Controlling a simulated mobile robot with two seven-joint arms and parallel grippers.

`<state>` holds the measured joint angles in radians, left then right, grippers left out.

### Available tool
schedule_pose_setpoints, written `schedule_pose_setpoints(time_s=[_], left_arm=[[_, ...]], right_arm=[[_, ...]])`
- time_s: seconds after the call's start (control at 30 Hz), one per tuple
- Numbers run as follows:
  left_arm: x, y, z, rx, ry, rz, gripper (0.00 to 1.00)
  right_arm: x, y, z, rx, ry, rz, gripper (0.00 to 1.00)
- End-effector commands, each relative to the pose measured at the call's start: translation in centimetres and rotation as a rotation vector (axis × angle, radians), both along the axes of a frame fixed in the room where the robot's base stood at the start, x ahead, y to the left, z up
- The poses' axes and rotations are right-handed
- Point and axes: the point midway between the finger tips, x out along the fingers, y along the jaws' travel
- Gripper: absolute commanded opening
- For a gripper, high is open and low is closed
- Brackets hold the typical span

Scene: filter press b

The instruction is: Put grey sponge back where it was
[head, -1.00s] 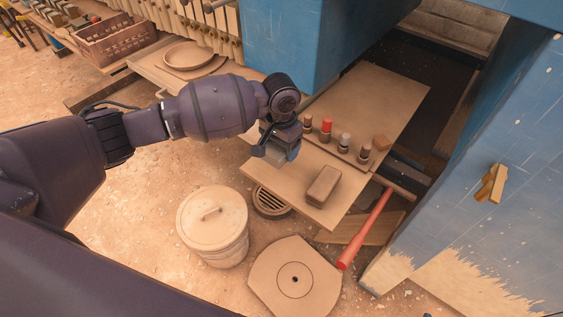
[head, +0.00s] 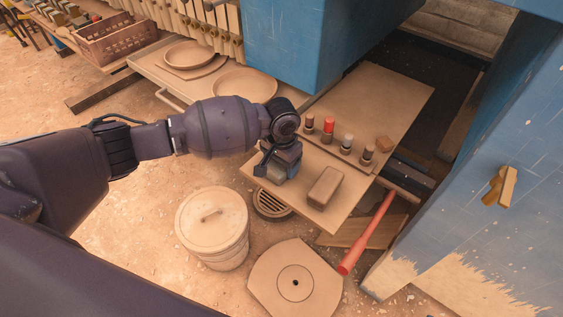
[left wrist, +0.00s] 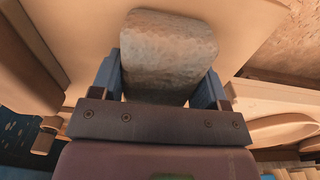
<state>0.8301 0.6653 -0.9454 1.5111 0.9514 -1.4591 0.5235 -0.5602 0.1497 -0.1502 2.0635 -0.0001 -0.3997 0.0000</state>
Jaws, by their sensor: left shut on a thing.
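The grey sponge (head: 268,177) is at the left corner of the wooden board (head: 309,215) in the head view, partly hidden by my left gripper (head: 275,168). In the left wrist view the sponge (left wrist: 168,50) is a rough grey block between the two blue fingers of my left gripper (left wrist: 160,84). The gripper is shut on it from both sides. I cannot tell whether the sponge touches the board or is just above it. My right gripper is not in view.
A brown block (head: 325,187) lies on the board, right of the sponge. Several small bottles, one with a red cap (head: 328,127), stand in a row behind it. A lidded bucket (head: 213,228) and a floor drain (head: 271,204) are below. A red-handled tool (head: 367,233) leans at right.

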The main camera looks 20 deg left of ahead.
Motion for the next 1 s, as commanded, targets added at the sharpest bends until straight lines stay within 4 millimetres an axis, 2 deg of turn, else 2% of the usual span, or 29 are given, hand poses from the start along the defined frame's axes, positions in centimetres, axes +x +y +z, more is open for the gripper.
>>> schedule_pose_setpoints(time_s=[0.03,0.2,0.57,0.67,1.0], left_arm=[[0.0,0.0,-0.1,0.0,0.0,0.0,0.7],[0.0,0.0,-0.1,0.0,0.001,0.0,0.94],[0.0,0.0,0.5,-0.001,0.0,0.0,0.94],[0.0,0.0,1.8,-0.001,-0.002,-0.001,0.94],[0.0,0.0,8.3,-0.001,-0.004,0.0,0.94]], right_arm=[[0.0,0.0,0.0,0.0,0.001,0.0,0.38],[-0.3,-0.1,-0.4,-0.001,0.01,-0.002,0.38],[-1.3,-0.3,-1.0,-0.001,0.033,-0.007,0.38],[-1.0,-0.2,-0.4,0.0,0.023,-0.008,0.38],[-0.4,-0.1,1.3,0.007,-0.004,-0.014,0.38]])
